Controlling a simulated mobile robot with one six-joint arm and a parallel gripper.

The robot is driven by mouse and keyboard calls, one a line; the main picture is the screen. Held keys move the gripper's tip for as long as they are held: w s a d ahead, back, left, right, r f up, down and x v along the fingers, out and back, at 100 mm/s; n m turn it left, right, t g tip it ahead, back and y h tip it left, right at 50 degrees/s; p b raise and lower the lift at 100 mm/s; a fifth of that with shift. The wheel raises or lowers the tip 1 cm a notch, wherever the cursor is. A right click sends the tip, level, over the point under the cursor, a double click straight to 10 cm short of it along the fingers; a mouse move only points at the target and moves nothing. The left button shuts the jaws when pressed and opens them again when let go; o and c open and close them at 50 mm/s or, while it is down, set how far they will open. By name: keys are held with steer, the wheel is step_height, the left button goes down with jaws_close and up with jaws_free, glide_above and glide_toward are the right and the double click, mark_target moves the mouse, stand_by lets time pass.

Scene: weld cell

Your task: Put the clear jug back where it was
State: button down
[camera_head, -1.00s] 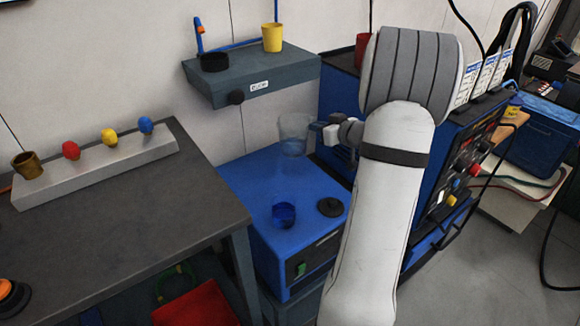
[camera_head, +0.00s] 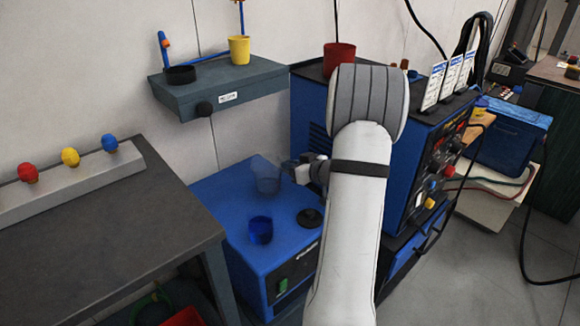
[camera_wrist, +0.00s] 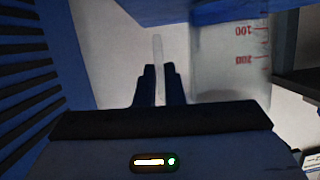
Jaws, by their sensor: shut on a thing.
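The clear jug (camera_head: 266,176) is upright in the head view, in front of the rear part of the blue box's top (camera_head: 221,205). I cannot tell whether its base touches the box. My gripper (camera_head: 292,170) is to its right, shut on the jug's handle. In the wrist view the jug (camera_wrist: 232,62), with red 100 and 200 marks, shows to the right, appearing upside down. Its pale handle strip (camera_wrist: 157,52) is between the dark fingers of my gripper (camera_wrist: 159,84).
On the blue box, a dark blue cup (camera_head: 260,231) and a black round lid (camera_head: 310,218) stand in front of the jug. A grey wall shelf (camera_head: 225,95) overhangs behind, with a yellow cup (camera_head: 239,50) and black ring. A tall blue machine (camera_head: 315,100) is close on the right.

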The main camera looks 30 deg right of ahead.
steer(key=shift+f, duration=0.1)
steer(key=c, duration=1.5)
jaws_free()
steer(key=shift+c, duration=0.2)
steer(key=shift+s+r, duration=0.25)
steer(key=p+v, duration=0.2)
steer(key=v, duration=0.9)
steer(key=shift+s+p, duration=0.25)
steer(key=shift+p, duration=0.15)
